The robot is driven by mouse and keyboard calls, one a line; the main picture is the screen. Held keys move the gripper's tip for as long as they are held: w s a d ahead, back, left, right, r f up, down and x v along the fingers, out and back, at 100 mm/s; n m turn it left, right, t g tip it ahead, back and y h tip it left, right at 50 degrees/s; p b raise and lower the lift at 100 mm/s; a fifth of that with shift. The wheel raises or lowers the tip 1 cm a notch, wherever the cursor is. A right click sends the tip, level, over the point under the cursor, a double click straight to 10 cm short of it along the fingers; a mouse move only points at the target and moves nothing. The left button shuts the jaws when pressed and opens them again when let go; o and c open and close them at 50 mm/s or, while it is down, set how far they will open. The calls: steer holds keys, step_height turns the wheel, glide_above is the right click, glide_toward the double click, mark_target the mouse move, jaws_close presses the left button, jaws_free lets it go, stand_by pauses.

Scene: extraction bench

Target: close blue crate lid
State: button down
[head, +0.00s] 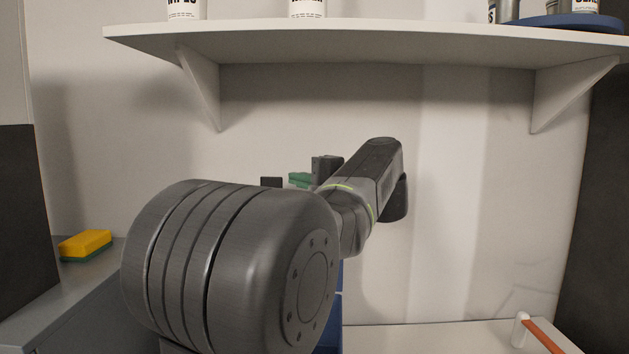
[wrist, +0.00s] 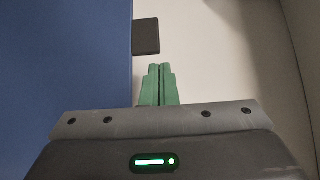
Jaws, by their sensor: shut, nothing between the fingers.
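A flat blue panel (wrist: 65,60) of the crate fills the left of the wrist view; I cannot tell for sure whether it is the lid or a wall. A dark square tab (wrist: 146,36) sits at its right edge and also shows in the head view (head: 271,182). In the head view, only a narrow strip of blue crate (head: 336,310) shows; my arm hides the rest. My gripper (wrist: 160,68) has green fingers, shut and empty, just right of the panel's edge and short of the tab. It also shows in the head view (head: 299,180).
A white shelf (head: 370,45) with cans hangs above my arm. A yellow and green sponge (head: 86,245) lies on the grey surface at left. A white bench top (head: 430,338) with an orange-brown handle (head: 543,338) is at lower right.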

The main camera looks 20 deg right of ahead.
steer(key=shift+x, duration=1.35)
